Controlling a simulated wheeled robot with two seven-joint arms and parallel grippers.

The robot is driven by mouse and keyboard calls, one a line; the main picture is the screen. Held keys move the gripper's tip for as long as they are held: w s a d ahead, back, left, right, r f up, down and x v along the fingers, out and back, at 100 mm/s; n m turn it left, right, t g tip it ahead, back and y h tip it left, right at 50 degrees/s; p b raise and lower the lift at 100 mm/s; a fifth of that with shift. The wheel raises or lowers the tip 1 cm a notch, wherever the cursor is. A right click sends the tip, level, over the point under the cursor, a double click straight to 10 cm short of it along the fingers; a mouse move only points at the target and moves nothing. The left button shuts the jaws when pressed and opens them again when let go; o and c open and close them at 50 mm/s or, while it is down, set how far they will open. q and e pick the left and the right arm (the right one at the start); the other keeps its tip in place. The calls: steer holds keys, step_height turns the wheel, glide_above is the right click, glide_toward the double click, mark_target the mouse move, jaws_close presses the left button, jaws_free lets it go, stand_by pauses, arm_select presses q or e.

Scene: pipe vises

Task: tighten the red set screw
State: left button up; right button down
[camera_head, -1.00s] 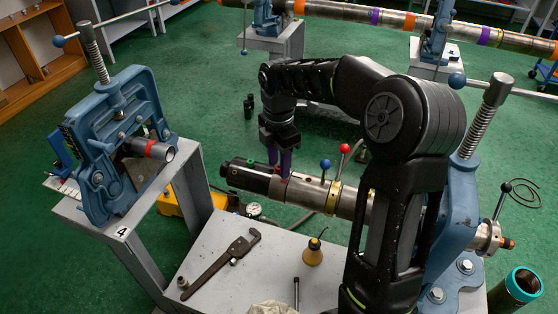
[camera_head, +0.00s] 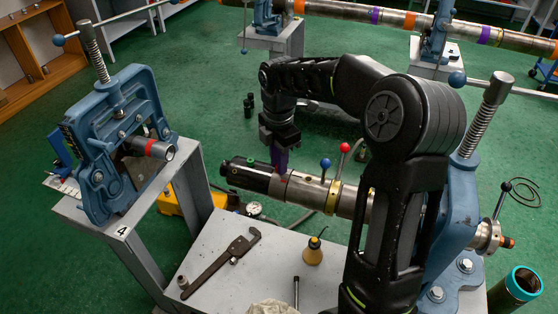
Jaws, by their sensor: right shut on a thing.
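A pipe tool with a black end (camera_head: 246,175) and a steel barrel (camera_head: 301,191) lies level, clamped in the blue vise (camera_head: 462,205) at the right. My right gripper (camera_head: 279,168) reaches down onto the tool where the black part meets the steel. Its purple fingers are shut on the red set screw, which they almost wholly hide. A blue-balled lever (camera_head: 325,164) and a red-balled lever (camera_head: 344,148) stand up from the barrel, to the right of the gripper and apart from it. My left gripper is not in view.
My right arm hides part of the barrel and vise. A wrench (camera_head: 219,265) and a yellow oil can (camera_head: 313,252) lie or stand on the grey bench (camera_head: 262,284) below. Another blue vise (camera_head: 118,140) holding a short pipe stands at the left. Green floor is open behind.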

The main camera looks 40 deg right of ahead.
steer(key=shift+m, duration=0.5)
steer(key=m, duration=0.6)
steer(key=shift+b, duration=0.3)
steer(key=m, duration=0.6)
steer(key=shift+r+m, duration=0.1)
steer(key=shift+m, duration=0.2)
steer(key=m, duration=0.5)
steer(key=shift+w+b, duration=0.1)
steer(key=shift+b, duration=0.2)
steer(key=m, duration=0.6)
steer(key=shift+r, duration=0.1)
steer(key=c, duration=1.8)
jaws_free()
steer(key=o, duration=0.5)
